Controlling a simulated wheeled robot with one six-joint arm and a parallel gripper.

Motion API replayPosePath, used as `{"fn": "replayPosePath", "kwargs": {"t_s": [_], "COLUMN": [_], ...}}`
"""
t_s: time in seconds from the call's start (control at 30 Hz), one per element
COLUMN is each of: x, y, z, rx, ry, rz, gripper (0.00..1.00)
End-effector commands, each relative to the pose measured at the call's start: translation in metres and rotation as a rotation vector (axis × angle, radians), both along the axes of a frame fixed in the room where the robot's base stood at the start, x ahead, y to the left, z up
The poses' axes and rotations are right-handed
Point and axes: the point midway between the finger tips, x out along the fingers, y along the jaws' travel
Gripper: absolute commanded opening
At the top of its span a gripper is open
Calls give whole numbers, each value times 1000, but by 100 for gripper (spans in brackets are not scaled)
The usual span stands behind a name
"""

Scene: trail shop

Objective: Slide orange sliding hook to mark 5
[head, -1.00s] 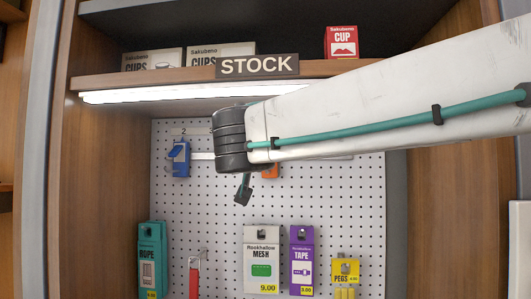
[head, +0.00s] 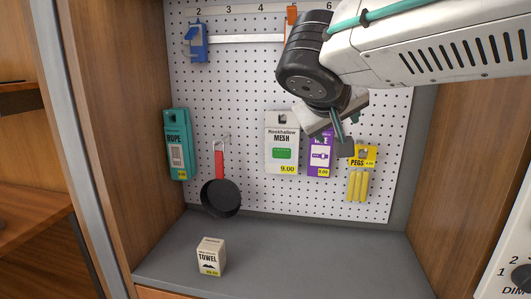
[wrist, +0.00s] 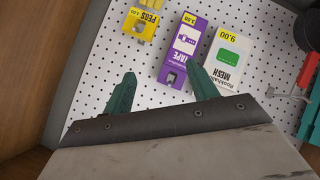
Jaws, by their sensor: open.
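The orange sliding hook (head: 292,15) is on the white rail (head: 245,39) at the top of the pegboard. It stands right of the number 4 and left of the number 6, about where 5 falls in the row. My arm hides its lower part. The blue hook (head: 195,42) is at the rail's left end, under the number 2. My gripper (head: 340,135) is open and empty, below the rail, in front of the purple tape pack (head: 320,160). In the wrist view, the fingers (wrist: 162,90) are spread apart with nothing between them; neither hook shows there.
The mesh pack (head: 282,145), yellow pegs pack (head: 360,175), rope pack (head: 178,145) and red-handled pan (head: 220,195) hang below the rail. A towel box (head: 210,256) stands on the grey shelf (head: 310,255). Wooden side walls bound the bay.

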Motion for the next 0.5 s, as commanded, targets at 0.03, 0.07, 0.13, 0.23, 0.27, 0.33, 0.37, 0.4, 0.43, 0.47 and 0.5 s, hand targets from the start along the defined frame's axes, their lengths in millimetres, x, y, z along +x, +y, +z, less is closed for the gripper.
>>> {"fn": "replayPosePath", "kwargs": {"t_s": [0.03, 0.07, 0.13, 0.23, 0.27, 0.33, 0.37, 0.4, 0.43, 0.47, 0.5], "x": [-21, -34, -69, -126, -145, -187, -203, -219, -229, -236, -243], "y": [-25, -37, -62, -90, -96, -105, -107, -108, -109, -110, -113], "z": [-25, -40, -74, -119, -132, -159, -168, -178, -183, -187, -191], "rx": [-7, -7, 13, 96, 134, 249, 301, 364, 409, 450, 492], "ry": [113, 184, 345, 557, 615, 723, 753, 775, 781, 781, 773], "rz": [-19, -22, -28, -23, -21, -19, -24, -37, -53, -75, -105], "gripper": [58, 58, 58, 58, 58, 58, 58, 58, 58, 58, 58]}}
